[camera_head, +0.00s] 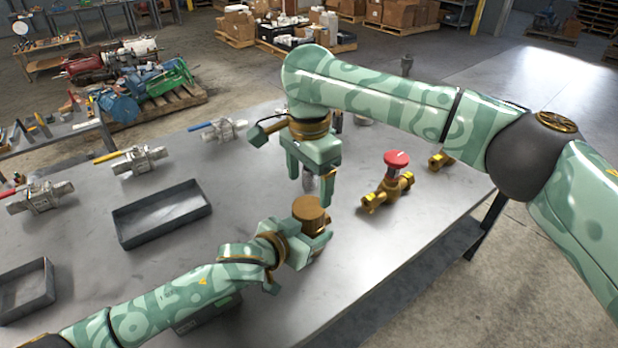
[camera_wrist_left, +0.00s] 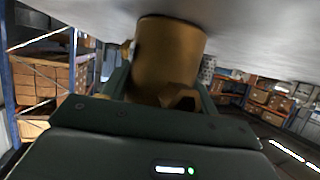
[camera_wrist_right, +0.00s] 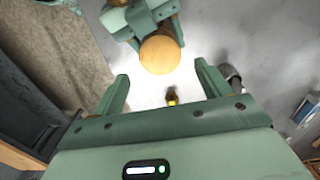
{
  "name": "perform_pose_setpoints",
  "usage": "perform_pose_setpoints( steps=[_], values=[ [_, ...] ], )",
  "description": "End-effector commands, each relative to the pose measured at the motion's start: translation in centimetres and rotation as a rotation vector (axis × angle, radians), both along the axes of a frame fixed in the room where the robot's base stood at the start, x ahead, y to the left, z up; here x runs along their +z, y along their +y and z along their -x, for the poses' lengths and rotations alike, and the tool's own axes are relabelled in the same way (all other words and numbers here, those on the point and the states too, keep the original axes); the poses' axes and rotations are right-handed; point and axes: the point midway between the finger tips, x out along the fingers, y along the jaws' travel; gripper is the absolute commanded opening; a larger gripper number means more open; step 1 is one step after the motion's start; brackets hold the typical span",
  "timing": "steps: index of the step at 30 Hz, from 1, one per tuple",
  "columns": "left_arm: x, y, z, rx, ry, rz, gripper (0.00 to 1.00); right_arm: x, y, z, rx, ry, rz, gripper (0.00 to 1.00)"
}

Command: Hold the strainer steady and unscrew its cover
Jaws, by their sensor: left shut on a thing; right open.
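The strainer is a brass fitting with a round brass cover (camera_head: 311,208) on top, near the middle of the table in the head view. My left gripper (camera_head: 310,243) is shut on the strainer's lower body, which its fingers mostly hide. In the left wrist view the cover (camera_wrist_left: 168,52) shows as a broad brass cylinder, with part of the strainer body (camera_wrist_left: 180,98) between the fingers. My right gripper (camera_head: 311,188) is open, pointing down just above and behind the cover. In the right wrist view the round cover top (camera_wrist_right: 160,54) lies beyond the open fingers, apart from them.
A brass valve with a red handwheel (camera_head: 396,159) stands to the right, another brass fitting (camera_head: 440,160) behind it. A grey tray (camera_head: 126,234) lies to the left, a second (camera_head: 48,283) at the left edge. Several metal valves with coloured levers (camera_head: 139,161) line the far left.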

Motion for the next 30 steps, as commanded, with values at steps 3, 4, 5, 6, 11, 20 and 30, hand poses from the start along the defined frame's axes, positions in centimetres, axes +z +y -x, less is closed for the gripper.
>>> perform_pose_setpoints(
  steps=[3, 4, 5, 6, 11, 20, 30],
  values=[
    [0.0, 0.0, 0.0, 0.001, -0.001, 0.000, 0.00, -1.2, 0.1, 0.0, -0.035, 0.003, -0.002, 0.76],
    [0.0, 0.0, 0.0, 0.001, -0.001, 0.000, 0.00, -1.6, 0.1, 0.1, -0.036, 0.004, -0.002, 0.76],
    [0.0, 0.0, 0.0, 0.001, -0.001, 0.000, 0.00, -2.1, 0.1, 0.1, -0.035, 0.003, -0.002, 0.76],
    [0.0, 0.0, 0.0, 0.001, -0.001, 0.000, 0.00, -2.9, 0.1, 0.1, -0.034, 0.004, -0.002, 0.76],
    [0.0, 0.0, 0.0, 0.001, -0.001, 0.000, 0.00, -5.6, 0.0, 0.1, -0.032, 0.002, -0.001, 0.76],
    [0.1, 0.0, 0.0, 0.001, -0.001, 0.000, 0.00, -7.9, 0.1, 0.0, -0.030, 0.000, -0.001, 0.76],
    [0.1, 0.0, -0.1, 0.001, -0.001, 0.000, 0.00, -7.9, 0.0, 0.0, -0.030, -0.001, -0.001, 0.40]
  ],
)
